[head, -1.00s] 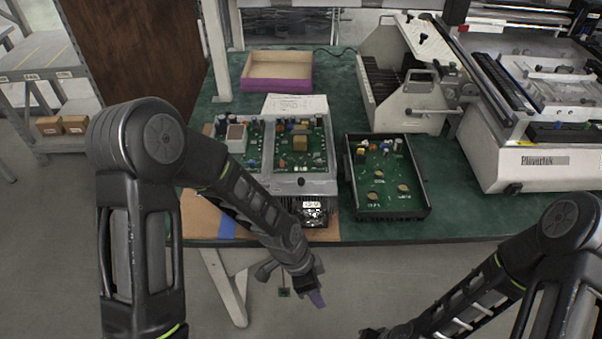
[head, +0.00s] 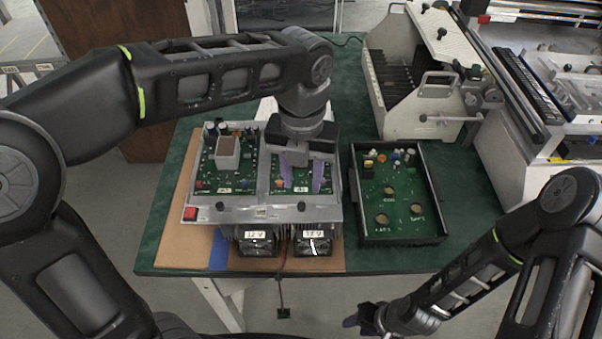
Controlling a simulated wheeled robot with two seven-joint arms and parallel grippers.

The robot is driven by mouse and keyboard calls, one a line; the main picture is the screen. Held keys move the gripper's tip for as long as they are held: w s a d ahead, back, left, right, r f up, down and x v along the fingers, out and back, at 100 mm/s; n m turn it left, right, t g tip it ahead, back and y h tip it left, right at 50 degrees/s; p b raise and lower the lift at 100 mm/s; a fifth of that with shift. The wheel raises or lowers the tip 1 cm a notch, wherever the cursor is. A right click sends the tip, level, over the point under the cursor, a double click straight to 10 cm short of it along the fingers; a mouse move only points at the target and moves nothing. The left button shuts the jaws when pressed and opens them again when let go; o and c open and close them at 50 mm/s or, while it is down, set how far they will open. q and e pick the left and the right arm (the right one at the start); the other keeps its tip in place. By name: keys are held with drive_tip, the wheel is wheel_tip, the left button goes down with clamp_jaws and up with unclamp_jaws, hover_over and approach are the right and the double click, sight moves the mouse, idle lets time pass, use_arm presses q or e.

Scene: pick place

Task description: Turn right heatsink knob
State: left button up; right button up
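The metal heatsink frame (head: 262,213) holds two green circuit boards, with two fans below its front edge. The right heatsink knob (head: 300,206), small and black, stands on the front rail. A matching left knob (head: 219,207) is further left on the rail. My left gripper (head: 303,187) points down over the right board, just behind the right knob. Its two purple fingers are apart with nothing visible between them, and it hides part of that board. My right gripper (head: 353,321) is low, in front of the table; its finger gap cannot be made out.
A black tray with a green board (head: 395,238) lies right of the frame. A beige rack (head: 412,97) and a large white machine (head: 500,143) stand behind and to the right. A red switch (head: 190,213) is at the frame's left corner. Green tabletop (head: 455,215) is free at the right front.

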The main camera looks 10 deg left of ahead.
sight(301, 205)
use_arm(q)
drive_tip(key=shift+w+a+r, duration=0.15)
drive_tip(key=shift+r, duration=0.1)
drive_tip(key=shift+f, duration=3.95)
drive_tip(key=shift+c, duration=0.4)
clamp_jaws()
